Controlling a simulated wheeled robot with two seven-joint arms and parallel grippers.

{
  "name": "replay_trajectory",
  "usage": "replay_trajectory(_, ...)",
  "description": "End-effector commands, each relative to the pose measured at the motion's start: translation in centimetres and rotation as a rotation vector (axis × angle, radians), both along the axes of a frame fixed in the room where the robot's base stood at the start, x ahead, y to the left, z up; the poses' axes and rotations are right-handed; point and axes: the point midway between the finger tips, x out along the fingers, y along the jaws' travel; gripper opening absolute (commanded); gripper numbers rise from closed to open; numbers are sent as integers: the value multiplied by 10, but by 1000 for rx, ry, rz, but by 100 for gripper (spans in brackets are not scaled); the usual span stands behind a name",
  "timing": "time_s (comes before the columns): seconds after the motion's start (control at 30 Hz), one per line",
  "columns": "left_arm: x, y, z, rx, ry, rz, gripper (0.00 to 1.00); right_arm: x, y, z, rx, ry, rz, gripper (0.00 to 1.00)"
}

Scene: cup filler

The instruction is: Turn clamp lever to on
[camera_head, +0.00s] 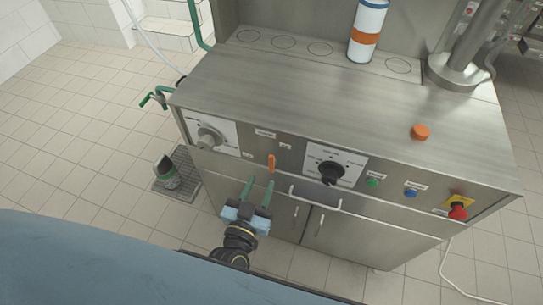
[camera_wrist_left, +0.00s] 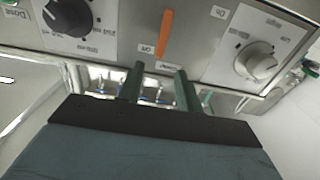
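The clamp lever is a narrow orange handle (camera_head: 271,163) on the steel machine's front panel, between a grey knob and a black knob. It is close to upright in the head view. In the left wrist view the lever (camera_wrist_left: 165,33) is slightly tilted, with a small "On" label beside it. My left gripper (camera_head: 259,183) is just below and in front of the lever, its two green fingers apart and nothing between them. In the left wrist view the gripper (camera_wrist_left: 158,77) has the lever beyond its fingertips, lined up with the gap, not visibly touching. My right gripper is out of view.
The grey knob (camera_head: 208,136) and black knob (camera_head: 331,172) flank the lever. A handle bar (camera_head: 315,200) sticks out below the panel, right of my left gripper. A red emergency button (camera_head: 457,211) is at far right. A striped cylinder (camera_head: 367,32) stands on top.

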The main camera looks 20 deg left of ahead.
Motion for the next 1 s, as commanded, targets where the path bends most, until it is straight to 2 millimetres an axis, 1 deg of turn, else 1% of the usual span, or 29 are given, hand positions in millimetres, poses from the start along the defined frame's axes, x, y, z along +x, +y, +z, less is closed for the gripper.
replay_trajectory(0.03, 13, -1, 1, 1, -4, 0, 35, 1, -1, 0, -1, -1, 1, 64)
replay_trajectory(0.2, 50, -2, 0, -1, -1, -1, 35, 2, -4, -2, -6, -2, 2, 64)
replay_trajectory(0.3, 68, -3, 0, 1, -1, -1, 35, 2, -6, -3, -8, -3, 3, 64)
replay_trajectory(0.43, 85, -3, -1, 0, 1, -1, 35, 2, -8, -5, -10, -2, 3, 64)
replay_trajectory(0.6, 95, -3, -1, 0, 2, -1, 35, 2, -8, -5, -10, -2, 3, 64)
replay_trajectory(0.87, 97, -3, -1, 0, 2, -1, 35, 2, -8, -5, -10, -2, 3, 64)
replay_trajectory(0.9, 97, -3, -1, 0, 2, -1, 34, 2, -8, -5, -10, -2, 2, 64)
replay_trajectory(1.0, 97, -3, -1, 0, 2, -1, 21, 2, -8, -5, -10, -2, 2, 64)
